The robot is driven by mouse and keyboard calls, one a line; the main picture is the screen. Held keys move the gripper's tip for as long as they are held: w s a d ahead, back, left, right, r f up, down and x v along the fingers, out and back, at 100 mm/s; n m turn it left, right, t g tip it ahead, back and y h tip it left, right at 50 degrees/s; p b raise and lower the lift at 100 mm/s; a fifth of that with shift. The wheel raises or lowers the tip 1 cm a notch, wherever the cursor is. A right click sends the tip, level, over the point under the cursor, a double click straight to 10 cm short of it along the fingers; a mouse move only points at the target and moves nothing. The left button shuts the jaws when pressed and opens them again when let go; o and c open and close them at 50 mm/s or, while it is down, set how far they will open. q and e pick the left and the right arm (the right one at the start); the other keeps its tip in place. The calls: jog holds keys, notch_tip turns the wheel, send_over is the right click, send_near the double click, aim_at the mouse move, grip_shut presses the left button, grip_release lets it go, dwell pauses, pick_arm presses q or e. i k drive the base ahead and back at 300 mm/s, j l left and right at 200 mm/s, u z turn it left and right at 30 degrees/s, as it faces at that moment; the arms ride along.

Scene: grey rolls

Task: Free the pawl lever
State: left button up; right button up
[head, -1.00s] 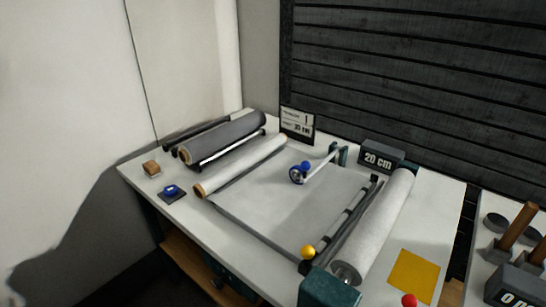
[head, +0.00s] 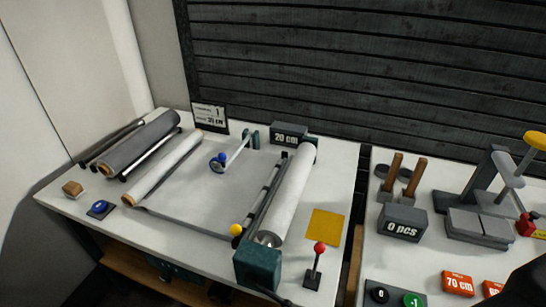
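A small lever with a red ball knob (head: 320,247) stands on a dark base at the front edge of the table, right of a dark teal block (head: 257,264). A yellow ball knob (head: 236,230) sits at the near end of the dark bar beside the white roll (head: 288,192). I cannot tell for certain which of these is the pawl lever. A thin dark piece shows low by the teal block, cut off by the frame. No gripper fingers show in the head view.
Grey and white rolls (head: 140,145) lie at the left, with a sheet (head: 200,190) across the middle. A blue button (head: 100,208) is at front left. A second table at right holds a press (head: 485,195) and a "0 pcs" box (head: 402,222). A black shape fills the lower right corner.

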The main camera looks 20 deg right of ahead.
aim_at(319, 247)
jog(key=z, duration=0.95)
jog(key=k+l, duration=0.1)
jog(key=l, duration=0.55)
jog(key=k+l+z, duration=0.1)
jog(key=l, duration=0.55)
jog(key=k+l, duration=0.1)
jog(key=l, duration=0.6)
jog(key=i+j, duration=0.15)
jog(key=j, duration=0.15)
jog(key=i+j, duration=0.2)
